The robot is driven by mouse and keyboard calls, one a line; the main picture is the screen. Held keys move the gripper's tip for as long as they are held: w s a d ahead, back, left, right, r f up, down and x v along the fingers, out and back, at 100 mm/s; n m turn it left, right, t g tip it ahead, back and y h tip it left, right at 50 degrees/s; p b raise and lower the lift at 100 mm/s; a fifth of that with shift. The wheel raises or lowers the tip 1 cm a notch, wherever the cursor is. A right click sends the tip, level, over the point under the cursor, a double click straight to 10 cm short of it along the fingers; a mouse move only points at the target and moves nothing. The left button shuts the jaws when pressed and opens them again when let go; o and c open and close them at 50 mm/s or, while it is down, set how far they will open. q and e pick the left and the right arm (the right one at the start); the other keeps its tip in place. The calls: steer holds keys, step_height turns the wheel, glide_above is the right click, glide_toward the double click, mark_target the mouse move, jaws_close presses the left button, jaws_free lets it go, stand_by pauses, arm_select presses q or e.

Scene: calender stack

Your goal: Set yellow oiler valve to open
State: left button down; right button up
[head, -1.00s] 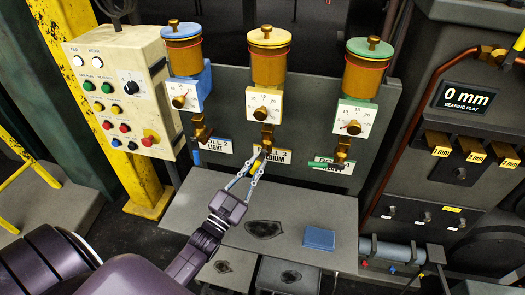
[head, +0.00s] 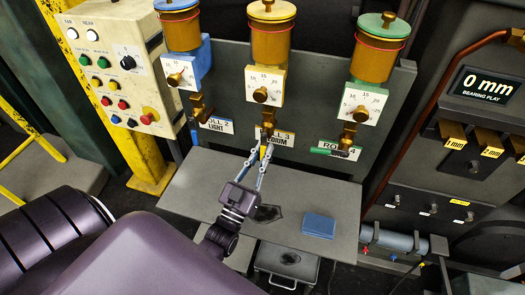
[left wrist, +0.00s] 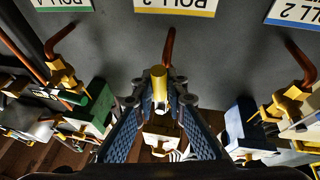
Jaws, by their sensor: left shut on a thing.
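The yellow oiler (head: 271,45), with a brown glass cup and a white dial (head: 264,86), is the middle one of three on the grey back panel. Its brass valve (head: 267,118) sits below the dial, partly over the yellow-edged label (head: 283,138). The valve's yellow lever (head: 264,150) points down and out from the panel. My left gripper (head: 262,164) is shut on this lever from below. In the left wrist view the lever (left wrist: 159,80) shows between the two fingers, with a copper pipe behind it. My right gripper is not in view.
The blue oiler (head: 180,28) with its blue lever (head: 195,137) stands left. The green oiler (head: 378,48) with its sideways green lever (head: 322,151) stands right. A grey shelf (head: 190,190) below holds a blue pad (head: 319,226). A button box (head: 121,65) is at the left.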

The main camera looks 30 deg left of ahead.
arm_select(q)
steer(key=c, duration=2)
jaws_free()
steer(key=shift+d, duration=0.2)
steer(key=shift+o, duration=0.2)
steer(key=v, duration=1.2)
steer(key=shift+w+f, duration=0.1)
